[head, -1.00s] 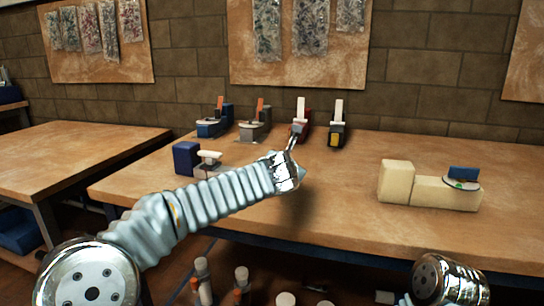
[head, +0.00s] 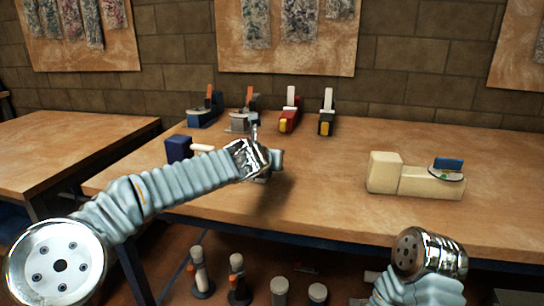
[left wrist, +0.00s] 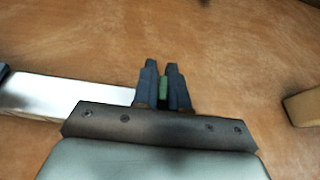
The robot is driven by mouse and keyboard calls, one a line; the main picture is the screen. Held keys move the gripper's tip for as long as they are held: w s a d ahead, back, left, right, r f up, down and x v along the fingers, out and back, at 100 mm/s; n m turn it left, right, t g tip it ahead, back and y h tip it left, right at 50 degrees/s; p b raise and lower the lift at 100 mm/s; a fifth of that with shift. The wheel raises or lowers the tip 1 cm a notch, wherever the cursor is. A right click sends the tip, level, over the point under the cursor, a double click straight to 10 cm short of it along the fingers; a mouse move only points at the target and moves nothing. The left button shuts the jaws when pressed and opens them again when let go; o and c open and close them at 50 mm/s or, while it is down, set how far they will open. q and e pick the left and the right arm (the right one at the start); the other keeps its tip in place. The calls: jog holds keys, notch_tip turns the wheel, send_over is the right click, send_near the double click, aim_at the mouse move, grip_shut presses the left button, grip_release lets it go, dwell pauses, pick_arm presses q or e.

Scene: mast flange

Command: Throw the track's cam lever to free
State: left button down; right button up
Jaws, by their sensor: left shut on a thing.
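A pale, straight bar (left wrist: 65,95) lies on the table in the left wrist view, and a dark blue block (head: 178,149) with a white cylindrical piece (head: 203,149) stands at the left in the head view. My left gripper (left wrist: 163,85) is shut on a small green piece (left wrist: 164,92), just right of the bar's end. My arm hides most of this spot in the head view. A cream block fixture (head: 415,180) on the right carries a disc and a blue tab (head: 448,164). I cannot tell which piece is the cam lever. My right gripper is out of view.
Several clamps with upright orange or white levers, such as a red one (head: 289,120), stand along the back of the table (head: 330,200). The table between my left gripper and the cream fixture is clear. Bottles stand below the front edge.

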pick_arm(q)
jog(key=c, duration=1.2)
grip_release()
jog(key=shift+c, duration=0.2)
jog(key=v, duration=1.4)
jog(key=shift+b, duration=0.35)
